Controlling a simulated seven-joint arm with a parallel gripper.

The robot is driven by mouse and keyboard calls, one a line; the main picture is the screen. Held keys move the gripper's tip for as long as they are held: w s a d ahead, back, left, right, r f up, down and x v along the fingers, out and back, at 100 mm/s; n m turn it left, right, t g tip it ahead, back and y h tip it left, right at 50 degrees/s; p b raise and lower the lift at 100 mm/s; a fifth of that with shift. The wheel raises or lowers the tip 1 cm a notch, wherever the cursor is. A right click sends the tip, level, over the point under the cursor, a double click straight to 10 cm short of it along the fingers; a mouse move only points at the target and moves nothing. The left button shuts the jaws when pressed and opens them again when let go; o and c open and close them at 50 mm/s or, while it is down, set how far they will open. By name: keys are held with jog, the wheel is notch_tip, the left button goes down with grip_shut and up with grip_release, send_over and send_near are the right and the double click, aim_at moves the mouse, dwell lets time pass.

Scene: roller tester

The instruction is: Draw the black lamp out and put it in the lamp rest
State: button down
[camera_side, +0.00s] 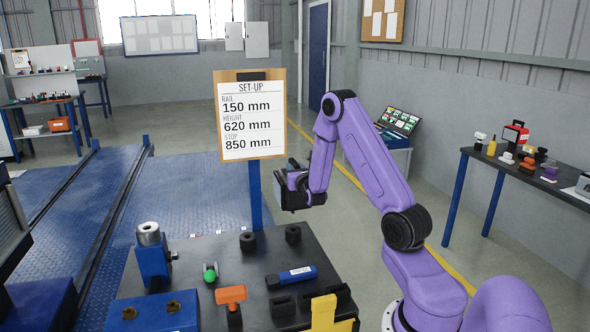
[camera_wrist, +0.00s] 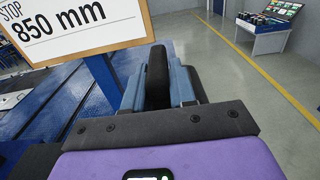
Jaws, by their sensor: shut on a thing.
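My gripper (camera_wrist: 158,85) is shut on a black, round-topped thing (camera_wrist: 157,70), which stands between its blue-grey fingers in the wrist view. It looks like the black lamp, but only part of it shows. In the side view my gripper (camera_side: 290,186) is raised above the far edge of the dark table, close to the blue post of the set-up board. The held thing cannot be made out clearly there. A pair of low black blocks (camera_side: 283,306) sits at the table's front right; I cannot tell for sure whether they are the lamp rest.
On the dark table (camera_side: 215,255) are a blue cylinder (camera_side: 297,275) with a white label, an orange hammer-shaped tool (camera_side: 231,295), a green ball (camera_side: 210,275), two black rings (camera_side: 293,233), a blue stand (camera_side: 152,255) and a yellow block (camera_side: 323,313). The set-up board (camera_side: 250,115) rises behind.

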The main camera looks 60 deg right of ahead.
jog(key=shift+f, duration=5.2)
jog(key=c, duration=0.8)
grip_release()
jog(key=shift+c, duration=0.2)
jog(key=shift+f, duration=0.15)
jog(key=shift+s+a, duration=0.1)
jog(key=shift+a, duration=0.05)
